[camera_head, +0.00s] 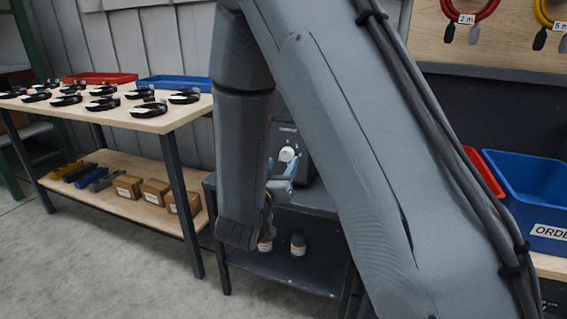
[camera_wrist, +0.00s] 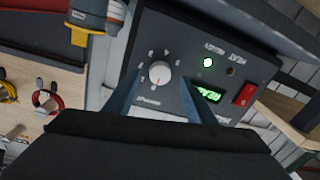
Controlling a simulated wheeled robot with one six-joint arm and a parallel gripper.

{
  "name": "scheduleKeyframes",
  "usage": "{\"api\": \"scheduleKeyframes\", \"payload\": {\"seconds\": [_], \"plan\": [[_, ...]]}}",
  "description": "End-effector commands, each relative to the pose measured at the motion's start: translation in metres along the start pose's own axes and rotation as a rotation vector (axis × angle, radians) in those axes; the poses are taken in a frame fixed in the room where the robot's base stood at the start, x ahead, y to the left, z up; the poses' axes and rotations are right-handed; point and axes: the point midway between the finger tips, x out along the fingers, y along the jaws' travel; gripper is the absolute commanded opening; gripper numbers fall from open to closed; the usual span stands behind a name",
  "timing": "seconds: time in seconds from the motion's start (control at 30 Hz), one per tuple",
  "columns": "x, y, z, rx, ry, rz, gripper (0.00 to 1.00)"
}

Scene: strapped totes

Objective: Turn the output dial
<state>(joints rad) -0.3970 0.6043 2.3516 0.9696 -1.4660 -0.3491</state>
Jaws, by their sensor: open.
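In the head view the dial (camera_head: 287,154) shows just right of my forearm, and the box (camera_head: 307,178) is partly hidden behind my arm. My gripper (camera_wrist: 165,98) is open, with one blue finger on each side below the dial in the wrist view. I cannot tell whether the fingers touch it. In the head view my gripper (camera_head: 283,180) is close in front of the box and partly hidden.
The box carries a lit green lamp (camera_wrist: 208,62), a green display (camera_wrist: 208,96) and a red switch (camera_wrist: 244,95). It stands on a dark cart (camera_head: 318,200) with small bottles (camera_head: 298,244) below. A wooden bench (camera_head: 150,122) is at left, a blue bin (camera_head: 530,190) at right.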

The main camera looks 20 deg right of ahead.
Motion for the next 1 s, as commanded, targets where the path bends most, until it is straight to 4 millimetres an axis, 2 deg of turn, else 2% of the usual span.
{"api": "scheduleKeyframes", "payload": {"seconds": [0.1, 0.23, 0.57, 0.6, 0.67, 0.83, 1.0], "plan": [[0.018, 0.001, 0.001, 0.001, 0.000, 0.002, 0.50], [0.029, 0.001, 0.001, 0.001, -0.001, 0.001, 0.50], [0.034, 0.000, 0.000, 0.000, -0.001, -0.001, 0.50], [0.034, 0.000, 0.000, 0.000, -0.001, -0.001, 0.48], [0.034, 0.000, 0.000, 0.000, -0.001, -0.001, 0.38], [0.034, 0.000, 0.000, 0.000, -0.001, -0.001, 0.10], [0.034, 0.000, 0.000, 0.006, -0.001, -0.002, 0.09]]}}
